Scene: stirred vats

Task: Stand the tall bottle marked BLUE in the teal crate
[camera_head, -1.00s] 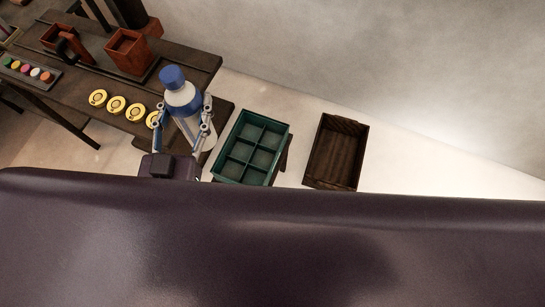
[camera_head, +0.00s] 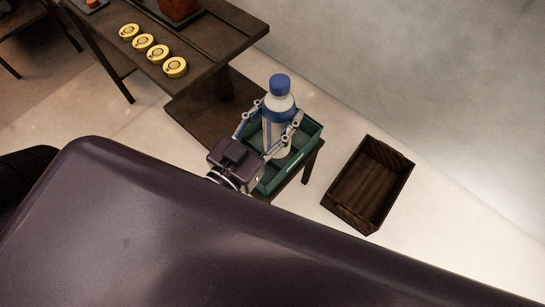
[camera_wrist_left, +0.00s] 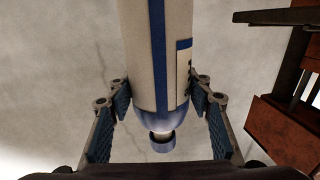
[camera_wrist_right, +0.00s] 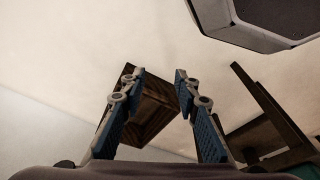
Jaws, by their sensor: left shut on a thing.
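A tall white bottle with a blue cap and blue bands (camera_head: 278,117) is upright in the head view, in front of the teal crate (camera_head: 311,138). My left gripper (camera_head: 269,122) is shut on its sides. The bottle also fills the middle of the left wrist view (camera_wrist_left: 158,55), between the fingers (camera_wrist_left: 157,95); its label text is not readable. The bottle overlaps the crate in the picture, and I cannot tell whether its base is inside or above it. My right gripper (camera_wrist_right: 155,88) is open and empty in the right wrist view.
The teal crate rests on a small dark stand. A dark wooden crate (camera_head: 345,211) lies to its right on the pale floor. A dark table with several yellow discs (camera_head: 175,67) stands at the upper left. Bare floor lies between the two crates.

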